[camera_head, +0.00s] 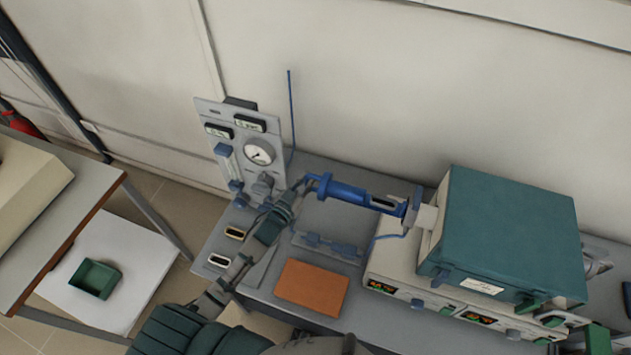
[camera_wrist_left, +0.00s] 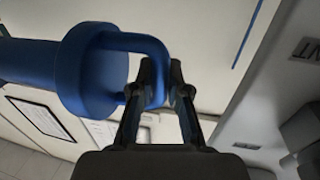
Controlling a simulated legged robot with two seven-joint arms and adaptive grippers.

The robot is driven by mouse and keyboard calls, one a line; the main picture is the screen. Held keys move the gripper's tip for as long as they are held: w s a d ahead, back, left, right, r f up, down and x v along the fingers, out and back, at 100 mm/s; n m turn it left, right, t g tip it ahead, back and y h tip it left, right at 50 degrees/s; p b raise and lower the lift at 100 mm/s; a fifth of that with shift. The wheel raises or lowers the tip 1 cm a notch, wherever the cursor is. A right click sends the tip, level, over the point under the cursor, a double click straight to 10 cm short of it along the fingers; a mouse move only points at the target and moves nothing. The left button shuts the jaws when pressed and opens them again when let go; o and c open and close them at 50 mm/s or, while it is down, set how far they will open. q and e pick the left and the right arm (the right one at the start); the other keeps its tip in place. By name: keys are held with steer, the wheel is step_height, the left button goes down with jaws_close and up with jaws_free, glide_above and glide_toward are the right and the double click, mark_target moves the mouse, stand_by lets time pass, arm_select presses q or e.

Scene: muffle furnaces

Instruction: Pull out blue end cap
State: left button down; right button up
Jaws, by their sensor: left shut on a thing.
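The blue end cap (camera_head: 323,184) is at the left end of a blue tube (camera_head: 352,194) that reaches left from the teal furnace (camera_head: 512,228). In the left wrist view the cap (camera_wrist_left: 90,72) shows as a round blue disc with a bent blue handle (camera_wrist_left: 148,44). My left gripper (camera_head: 303,184) is beside the cap, on its left side. In the left wrist view its fingers (camera_wrist_left: 163,88) are shut on the handle. Whether the cap is still seated in the tube is hard to tell. My right gripper is not in view.
A grey panel with a round gauge (camera_head: 259,152) stands behind my left arm. An orange-brown block (camera_head: 312,287) and a blue fitting on a grey plate (camera_head: 328,245) lie on the bench. A green tray (camera_head: 95,279) is at the lower left. Bare wall is behind.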

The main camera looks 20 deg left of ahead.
arm_select(q)
steer(key=shift+a, duration=0.15)
steer(key=c, duration=1.1)
jaws_free()
steer(key=shift+c, duration=0.2)
steer(key=shift+s, duration=0.1)
steer(key=s+a, duration=0.2)
steer(key=s, duration=0.9)
steer(key=shift+s+a, duration=0.25)
steer(key=shift+f, duration=0.15)
